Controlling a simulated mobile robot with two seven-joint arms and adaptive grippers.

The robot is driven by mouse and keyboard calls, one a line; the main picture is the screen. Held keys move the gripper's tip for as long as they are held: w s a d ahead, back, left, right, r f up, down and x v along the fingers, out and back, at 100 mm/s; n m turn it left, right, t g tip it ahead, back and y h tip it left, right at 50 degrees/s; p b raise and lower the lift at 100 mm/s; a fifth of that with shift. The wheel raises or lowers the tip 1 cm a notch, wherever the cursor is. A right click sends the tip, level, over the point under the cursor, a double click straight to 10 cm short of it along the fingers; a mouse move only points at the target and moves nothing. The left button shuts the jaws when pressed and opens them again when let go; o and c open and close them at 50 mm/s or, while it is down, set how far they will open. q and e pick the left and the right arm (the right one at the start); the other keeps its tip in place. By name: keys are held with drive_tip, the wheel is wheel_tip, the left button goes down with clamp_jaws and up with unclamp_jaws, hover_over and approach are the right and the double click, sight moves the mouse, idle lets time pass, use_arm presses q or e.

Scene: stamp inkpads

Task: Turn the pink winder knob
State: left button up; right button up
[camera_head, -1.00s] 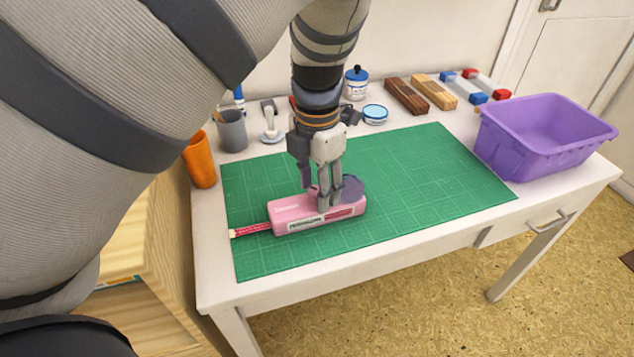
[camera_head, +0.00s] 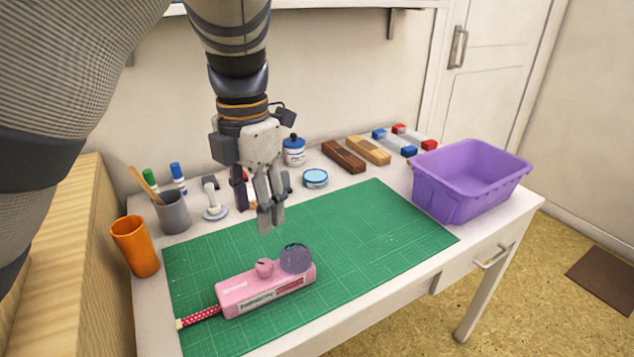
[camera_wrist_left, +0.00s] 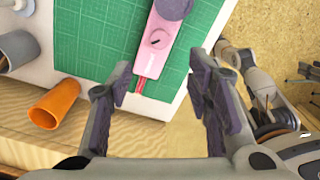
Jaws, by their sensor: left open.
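A pink label device (camera_head: 265,290) lies on the green cutting mat (camera_head: 370,225). On its top are a small pink winder knob (camera_head: 264,267) with a dark line across it and a larger greyish-purple disc (camera_head: 296,258). A red dotted strip (camera_head: 200,317) sticks out of its left end. My left gripper (camera_head: 272,220) is open and empty, above the mat and apart from the device. In the left wrist view the knob (camera_wrist_left: 159,39) shows ahead of and between the open fingers (camera_wrist_left: 160,85).
An orange cup (camera_head: 135,247) and a grey cup (camera_head: 173,212) stand at the left. A white-handled stamp (camera_head: 213,200), a blue-lidded jar (camera_head: 294,150), a round blue tin (camera_head: 315,178) and wooden blocks (camera_head: 343,156) line the back. A purple bin (camera_head: 470,185) stands at the right. The mat's right part is clear.

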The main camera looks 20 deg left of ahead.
use_arm(q)
drive_tip(key=n+g+y+b, duration=0.2)
drive_tip(key=n+y, duration=0.2)
drive_tip(key=n, duration=2.3)
approach(265, 264)
drive_tip(key=x, duration=0.8)
drive_tip(key=shift+a+f+b, duration=0.1)
drive_tip(key=shift+f+b, duration=0.2)
use_arm(e)
drive_tip(key=shift+g, duration=0.8)
drive_tip(key=s+f, duration=0.3)
drive_tip(key=shift+s+f, duration=0.2)
